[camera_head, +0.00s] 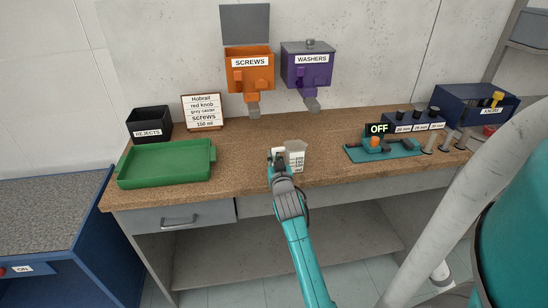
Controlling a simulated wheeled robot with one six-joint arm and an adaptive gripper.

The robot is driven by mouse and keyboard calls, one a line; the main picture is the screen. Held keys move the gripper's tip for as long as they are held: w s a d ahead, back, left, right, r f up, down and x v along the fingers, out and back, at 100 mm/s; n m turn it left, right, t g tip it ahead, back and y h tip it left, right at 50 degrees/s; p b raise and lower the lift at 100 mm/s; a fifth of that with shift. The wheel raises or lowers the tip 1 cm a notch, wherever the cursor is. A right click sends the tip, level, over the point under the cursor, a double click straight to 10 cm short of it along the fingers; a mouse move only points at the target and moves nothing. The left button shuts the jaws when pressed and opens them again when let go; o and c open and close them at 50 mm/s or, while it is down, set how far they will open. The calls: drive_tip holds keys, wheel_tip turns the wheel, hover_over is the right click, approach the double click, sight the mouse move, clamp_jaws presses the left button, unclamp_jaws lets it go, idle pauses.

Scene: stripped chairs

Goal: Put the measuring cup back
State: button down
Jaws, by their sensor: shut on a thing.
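The measuring cup (298,158) is a small pale, clear vessel with dark graduation marks on its side. It shows just beyond the end of my arm, near the front middle of the brown workbench (235,150). My gripper (281,158) is at the cup's left side and shut on it. The cup looks upright. My gripper hides part of the cup, and I cannot tell whether its base touches the bench.
A green tray (166,181), a black REJECTS bin (150,123) and a card (203,112) stand left. Orange SCREWS (249,75) and purple WASHERS (306,70) dispensers hang behind. A teal fixture (395,148), OFF sign (377,129) and blue KNOBS bin (460,112) stand right.

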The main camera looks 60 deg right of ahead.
drive_tip(key=c, duration=1.2)
unclamp_jaws()
drive_tip(key=shift+f, duration=0.1)
drive_tip(key=v, duration=1.2)
drive_tip(key=s+a+f+n+t+y, duration=0.1)
drive_tip(key=s+a+f+n+y, duration=0.15)
drive_tip(key=a, duration=0.55)
drive_tip(key=s+a+f+n+t+y, duration=0.1)
drive_tip(key=s+a+f+y, duration=0.2)
drive_tip(key=a, duration=0.5)
drive_tip(key=s+a+f+n+t+y, duration=0.15)
drive_tip(key=a+f, duration=0.25)
drive_tip(key=a, duration=0.4)
drive_tip(key=s+a+r+n+y, duration=0.1)
drive_tip(key=s+a+n+y, duration=0.1)
drive_tip(key=s+a, duration=0.4)
drive_tip(key=s+a+r+n+y, duration=0.1)
drive_tip(key=s+a+n+y, duration=0.2)
drive_tip(key=s+a, duration=0.4)
drive_tip(key=s+y, duration=0.1)
drive_tip(key=s, duration=0.5)
drive_tip(key=shift+s+r+y, duration=0.15)
drive_tip(key=shift+s+y, duration=0.15)
drive_tip(key=shift+y, duration=0.1)
